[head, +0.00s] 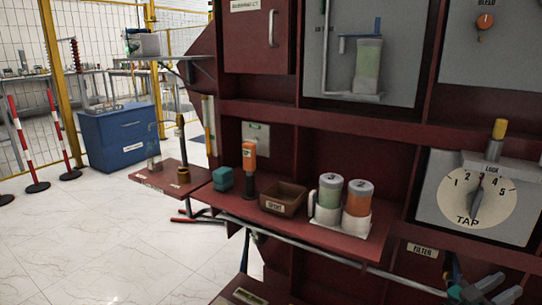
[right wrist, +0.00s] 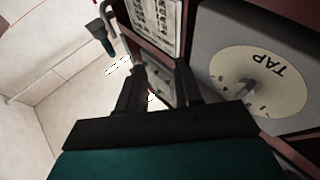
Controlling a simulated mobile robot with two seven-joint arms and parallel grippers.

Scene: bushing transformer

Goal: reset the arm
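My right gripper (head: 497,286) shows at the lower right corner of the head view, partly cut off by the frame edge. It is below the tap dial (head: 468,198). In the right wrist view my right gripper (right wrist: 160,72) has its two dark fingers spread, with a clear gap and nothing held between them. The tap dial (right wrist: 258,80) is to the right of the fingers there, apart from them. My left gripper is not in view.
A dark red cabinet fills the right of the head view. Its shelf (head: 292,229) holds an orange-topped tool (head: 249,157), a brown bin (head: 283,198) and two canisters (head: 343,203). A blue cabinet (head: 118,137) stands behind.

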